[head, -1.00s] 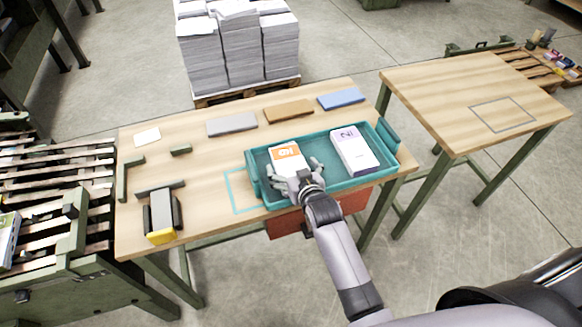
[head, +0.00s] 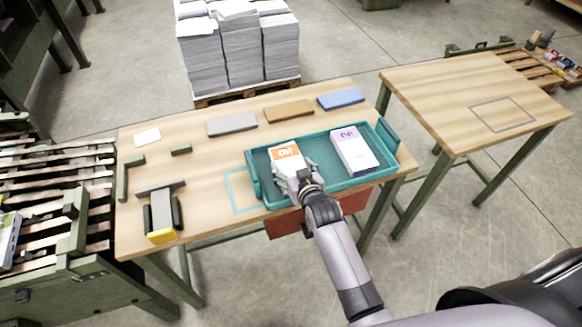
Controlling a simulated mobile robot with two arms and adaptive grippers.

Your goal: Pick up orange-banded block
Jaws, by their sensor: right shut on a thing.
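The orange-banded block (head: 286,154) is white with an orange band and white marking on its top. It is at the left part of the teal tray (head: 322,184) on the wooden table. My right gripper (head: 290,176) is shut on its near end; the fingers hide that end. I cannot tell whether the block is clear of the tray floor. A white block with a purple band (head: 354,152) lies in the right part of the same tray, apart from the gripper. My left gripper is not in view.
Grey (head: 232,124), brown (head: 289,111) and blue (head: 341,98) flat pieces lie behind the tray. A dark fixture with a yellow end (head: 161,235) is at the left. A second table (head: 455,85) stands at the right, mostly bare. Paper stacks (head: 240,55) stand behind.

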